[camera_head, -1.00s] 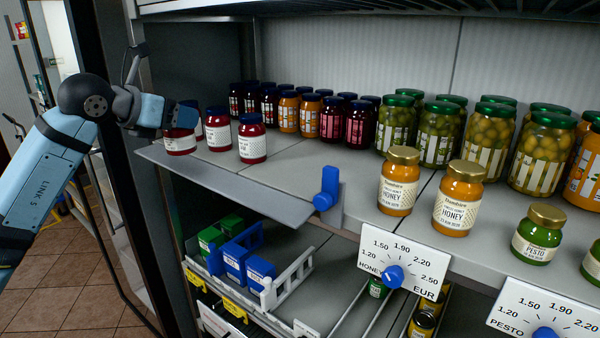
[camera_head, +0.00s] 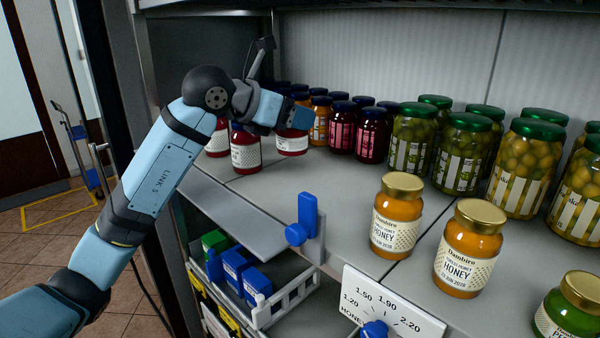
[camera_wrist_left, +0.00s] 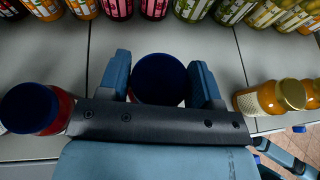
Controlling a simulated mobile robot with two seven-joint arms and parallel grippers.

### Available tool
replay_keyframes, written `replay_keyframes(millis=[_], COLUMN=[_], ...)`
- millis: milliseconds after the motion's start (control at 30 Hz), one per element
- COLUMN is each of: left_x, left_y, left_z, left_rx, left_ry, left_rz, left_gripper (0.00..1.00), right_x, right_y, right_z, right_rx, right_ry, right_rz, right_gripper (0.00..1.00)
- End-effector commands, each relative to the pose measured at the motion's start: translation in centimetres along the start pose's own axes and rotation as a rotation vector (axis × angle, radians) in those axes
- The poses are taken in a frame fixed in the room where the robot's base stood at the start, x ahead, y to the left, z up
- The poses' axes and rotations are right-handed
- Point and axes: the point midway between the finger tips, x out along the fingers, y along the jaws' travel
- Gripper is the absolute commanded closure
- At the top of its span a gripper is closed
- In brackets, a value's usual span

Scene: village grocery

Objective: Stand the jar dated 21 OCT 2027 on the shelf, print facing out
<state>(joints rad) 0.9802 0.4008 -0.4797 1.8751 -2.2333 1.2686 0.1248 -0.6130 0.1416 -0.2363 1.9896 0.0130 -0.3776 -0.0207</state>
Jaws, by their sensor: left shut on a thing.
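My left gripper (camera_head: 290,112) is shut on a red jar with a dark blue lid (camera_head: 292,142). In the left wrist view this jar (camera_wrist_left: 158,78) sits between the two fingers, seen from above. Its white label partly shows toward the head camera; the date is too small to read. It is upright at the shelf (camera_head: 350,190) surface; I cannot tell if it touches. Two similar red jars stand to its left, one in front (camera_head: 246,150) and one behind (camera_head: 218,140); their dates are unreadable too. My right gripper is not in view.
Rows of dark-lidded and green-lidded jars (camera_head: 460,150) fill the shelf's back. Two honey jars (camera_head: 397,215) stand at the front right. A blue stopper (camera_head: 304,220) rises at the front edge. Bare shelf lies between the held jar and the honey.

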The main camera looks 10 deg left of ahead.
Motion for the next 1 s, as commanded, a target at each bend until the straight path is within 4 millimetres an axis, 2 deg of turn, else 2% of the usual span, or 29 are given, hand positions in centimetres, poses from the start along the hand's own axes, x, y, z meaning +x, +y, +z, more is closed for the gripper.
replay_keyframes(millis=[100,367,500,633,833,867,967,1000], left_x=[0.8,1.9,2.7,3.1,3.2,3.2,3.2,3.2], left_y=[0.0,0.0,0.0,0.0,0.0,0.0,0.0,0.0], left_z=[-2.1,-4.7,-6.7,-7.7,-7.8,-7.9,-7.9,-7.8], left_rx=[-0.004,-0.003,-0.003,-0.002,0.0,-0.001,-0.001,-0.001], left_ry=[0.002,0.0,0.001,-0.001,-0.002,0.0,0.0,0.0], left_rz=[-0.001,-0.001,-0.001,-0.001,0.0,0.0,0.0,0.0], left_gripper=[0.93,0.93,0.93,0.93,0.93,0.39,0.16,0.14], right_x=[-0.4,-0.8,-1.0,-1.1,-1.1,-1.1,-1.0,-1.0], right_y=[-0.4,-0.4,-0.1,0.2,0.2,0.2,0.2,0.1], right_z=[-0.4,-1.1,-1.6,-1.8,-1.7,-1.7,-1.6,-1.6], right_rx=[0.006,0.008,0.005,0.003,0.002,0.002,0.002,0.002], right_ry=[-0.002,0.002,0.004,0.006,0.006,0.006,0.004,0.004], right_rz=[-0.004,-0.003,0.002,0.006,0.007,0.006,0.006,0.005], right_gripper=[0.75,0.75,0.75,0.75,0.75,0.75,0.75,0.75])
